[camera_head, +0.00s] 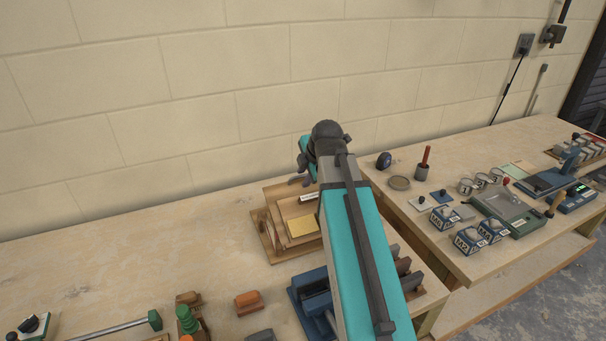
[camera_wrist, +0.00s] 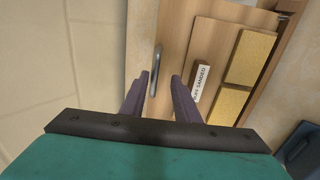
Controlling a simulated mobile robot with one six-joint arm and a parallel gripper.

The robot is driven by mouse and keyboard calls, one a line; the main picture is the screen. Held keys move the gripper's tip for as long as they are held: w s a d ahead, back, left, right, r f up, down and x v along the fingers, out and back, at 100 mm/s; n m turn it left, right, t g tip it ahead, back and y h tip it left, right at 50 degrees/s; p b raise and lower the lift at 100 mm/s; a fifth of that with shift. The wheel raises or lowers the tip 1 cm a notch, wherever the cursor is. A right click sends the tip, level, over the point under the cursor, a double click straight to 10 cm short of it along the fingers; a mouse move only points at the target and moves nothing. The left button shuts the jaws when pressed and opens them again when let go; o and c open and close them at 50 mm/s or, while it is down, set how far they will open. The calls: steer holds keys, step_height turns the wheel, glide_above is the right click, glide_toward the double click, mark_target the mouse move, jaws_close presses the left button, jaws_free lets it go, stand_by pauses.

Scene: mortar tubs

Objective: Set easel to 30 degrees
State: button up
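The easel (camera_head: 269,233) is a light wooden stand on the left bench, partly hidden behind my arm. A tilted board on it carries yellow pads (camera_head: 303,226) and a small white label. In the wrist view the board (camera_wrist: 205,45) fills the upper right, with two yellow pads (camera_wrist: 250,58) and a label (camera_wrist: 200,82) that seems to read "SANDED". A grey metal bar (camera_wrist: 155,68) stands on the wood left of the label. My gripper (camera_wrist: 160,75) is open, its two purple fingers apart with the bar between their tips in the picture. I cannot tell the depth between them.
A block wall (camera_head: 150,110) stands close behind the easel. A blue device (camera_head: 313,300) and an orange-brown block (camera_head: 248,302) are in front of it. The right bench (camera_head: 470,262) holds a brush pot (camera_head: 423,170), labelled blocks and a scale. The left bench's back left is clear.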

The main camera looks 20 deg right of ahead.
steer(key=shift+w+r, duration=0.1)
steer(key=shift+r, duration=0.2)
steer(key=shift+s+r, duration=0.15)
steer(key=shift+s, duration=0.1)
steer(key=b+v, duration=0.2)
steer(key=v, duration=1.1)
steer(key=shift+s, duration=0.1)
stand_by(0.6)
